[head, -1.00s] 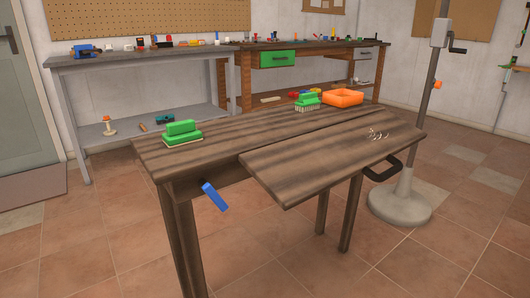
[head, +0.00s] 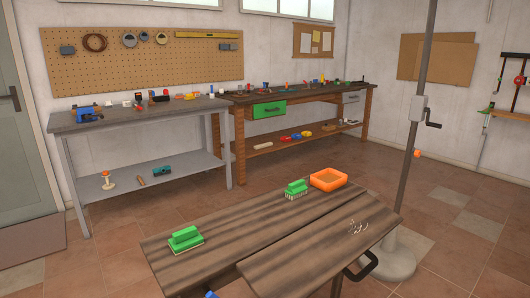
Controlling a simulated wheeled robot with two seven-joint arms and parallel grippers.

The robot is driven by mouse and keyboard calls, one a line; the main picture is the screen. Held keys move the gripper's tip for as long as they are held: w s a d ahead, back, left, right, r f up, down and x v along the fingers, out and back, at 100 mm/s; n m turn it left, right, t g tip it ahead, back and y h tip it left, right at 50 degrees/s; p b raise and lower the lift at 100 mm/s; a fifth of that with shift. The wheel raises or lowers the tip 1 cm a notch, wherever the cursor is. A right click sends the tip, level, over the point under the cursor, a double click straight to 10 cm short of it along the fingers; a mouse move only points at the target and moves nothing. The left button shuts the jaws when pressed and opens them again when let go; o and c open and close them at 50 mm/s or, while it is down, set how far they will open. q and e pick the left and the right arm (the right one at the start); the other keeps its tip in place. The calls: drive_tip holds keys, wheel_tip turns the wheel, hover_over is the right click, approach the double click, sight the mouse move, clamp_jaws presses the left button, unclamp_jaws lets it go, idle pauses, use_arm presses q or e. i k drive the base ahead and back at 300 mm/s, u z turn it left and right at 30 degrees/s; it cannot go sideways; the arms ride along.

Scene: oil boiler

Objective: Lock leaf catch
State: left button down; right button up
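The wooden table (head: 185,262) stands low in the head view, its near part cut off by the bottom edge. Its leaf (head: 300,266) extends on the near right side, looking roughly level with the top. A blue lever (head: 210,294) barely shows at the bottom edge below the tabletop; most of it is hidden. A black handle (head: 364,267) sticks out under the leaf's right side. I cannot tell which of these is the catch or whether it is locked. Neither gripper is in view.
Two green brushes (head: 185,239) (head: 296,189) and an orange tray (head: 328,180) are on the table. Small pale bits (head: 358,228) lie on the leaf. A pole stand (head: 396,262) stands close right. Workbenches (head: 140,118) line the back wall. Floor is clear on the right.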

sight(297, 266)
drive_tip(key=u, duration=0.5)
drive_tip(key=k, duration=0.3)
drive_tip(key=z, duration=1.55)
drive_tip(key=i, duration=0.7)
drive_tip(key=u, duration=0.3)
